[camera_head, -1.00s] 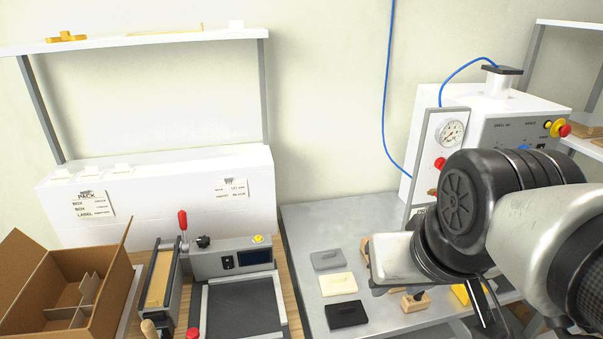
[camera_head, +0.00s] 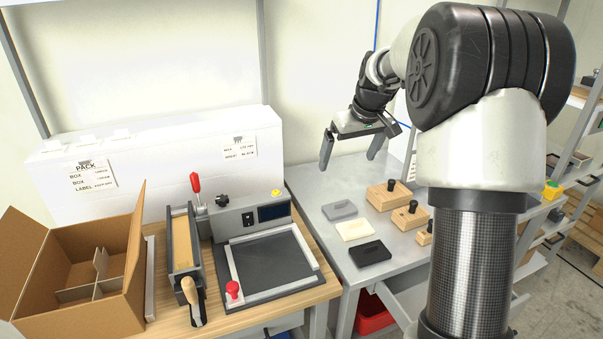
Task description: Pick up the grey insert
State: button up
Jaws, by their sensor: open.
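The grey insert (camera_head: 339,210) is a small flat slab with a raised grip on top. It lies on the grey metal table, behind a cream insert (camera_head: 355,230) and a black insert (camera_head: 370,252). My gripper (camera_head: 350,163) is open and empty, with its two fingers pointing down. It hangs above the back of the table, higher in the picture than the grey insert and apart from it. Nothing hides the grey insert.
Wooden blocks with black knobs (camera_head: 390,195) stand just right of the inserts. A sealing machine (camera_head: 265,262) with a red-knobbed lever is on the wooden bench to the left, beside an open cardboard box (camera_head: 65,250). The metal table (camera_head: 316,187) has bare room behind the inserts.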

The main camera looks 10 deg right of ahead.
send_near(341, 205)
jog(key=shift+w+a+f+b, duration=0.25)
jog(key=shift+w+f, duration=0.15)
jog(key=shift+f, duration=0.15)
jog(key=shift+w+a+f+b, duration=0.15)
jog(key=shift+w+f+b, duration=0.1)
jog(key=shift+w+f, duration=0.25)
jog(key=shift+s+d+x, duration=0.15)
jog(key=shift+s+x, duration=0.05)
jog(key=shift+x, duration=1.35)
jog(key=shift+s+d+x, duration=0.1)
jog(key=shift+s+x, duration=0.05)
jog(key=shift+x, duration=1.4)
jog(key=shift+f, duration=0.15)
jog(key=shift+c, duration=0.3)
jog(key=c, duration=1)
